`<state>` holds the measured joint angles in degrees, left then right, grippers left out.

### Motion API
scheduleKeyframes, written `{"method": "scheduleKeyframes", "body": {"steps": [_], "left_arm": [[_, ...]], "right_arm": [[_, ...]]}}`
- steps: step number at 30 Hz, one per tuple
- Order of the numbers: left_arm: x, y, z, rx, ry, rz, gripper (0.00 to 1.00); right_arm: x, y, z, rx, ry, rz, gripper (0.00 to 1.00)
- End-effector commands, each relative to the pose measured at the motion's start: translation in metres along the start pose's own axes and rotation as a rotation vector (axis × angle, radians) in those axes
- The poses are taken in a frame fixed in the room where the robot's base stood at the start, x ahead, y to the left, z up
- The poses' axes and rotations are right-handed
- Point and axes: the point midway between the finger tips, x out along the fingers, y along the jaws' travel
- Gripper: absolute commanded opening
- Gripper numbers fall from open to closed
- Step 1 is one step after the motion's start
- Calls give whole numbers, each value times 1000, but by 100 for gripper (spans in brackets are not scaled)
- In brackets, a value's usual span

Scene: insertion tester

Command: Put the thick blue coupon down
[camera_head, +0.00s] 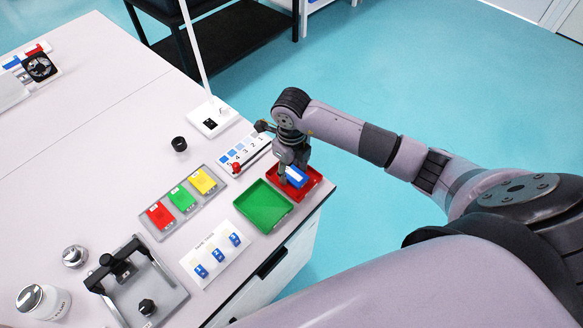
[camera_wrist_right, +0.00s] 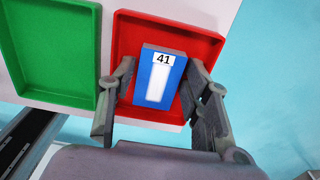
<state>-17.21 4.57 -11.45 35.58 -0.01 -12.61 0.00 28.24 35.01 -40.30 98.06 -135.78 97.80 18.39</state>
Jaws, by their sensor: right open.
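The thick blue coupon (camera_head: 297,177) is at the red tray (camera_head: 314,181) near the table's right corner. In the right wrist view, the coupon (camera_wrist_right: 172,82) has a white label reading 41 and a pale stripe, and appears to lie inside the red tray (camera_wrist_right: 205,45). My right gripper (camera_head: 288,172) is over the tray. Its fingers (camera_wrist_right: 161,66) are open, one on each side of the coupon; whether either touches it is hard to tell. My left gripper is not in view.
An empty green tray (camera_head: 263,206) stands beside the red one. A white card with several small blue coupons (camera_head: 217,255), a holder with red, green and yellow pieces (camera_head: 181,197), and a numbered strip (camera_head: 243,153) are nearby. The table edge is close.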

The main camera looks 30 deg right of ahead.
Motion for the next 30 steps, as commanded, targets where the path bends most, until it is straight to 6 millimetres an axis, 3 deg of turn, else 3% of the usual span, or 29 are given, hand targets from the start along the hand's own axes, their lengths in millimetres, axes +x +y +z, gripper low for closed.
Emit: {"method": "scheduleKeyframes", "body": {"steps": [5, 18, 24, 30], "left_arm": [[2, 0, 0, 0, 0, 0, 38], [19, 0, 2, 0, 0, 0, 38], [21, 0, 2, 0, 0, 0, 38], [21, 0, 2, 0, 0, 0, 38]], "right_arm": [[-17, -1, 2, -1, -6, -2, 44], [-105, 0, 1, -1, -4, -1, 44], [-121, 0, 0, 0, -1, -1, 44], [-123, 0, 0, 0, 0, 0, 44]]}}
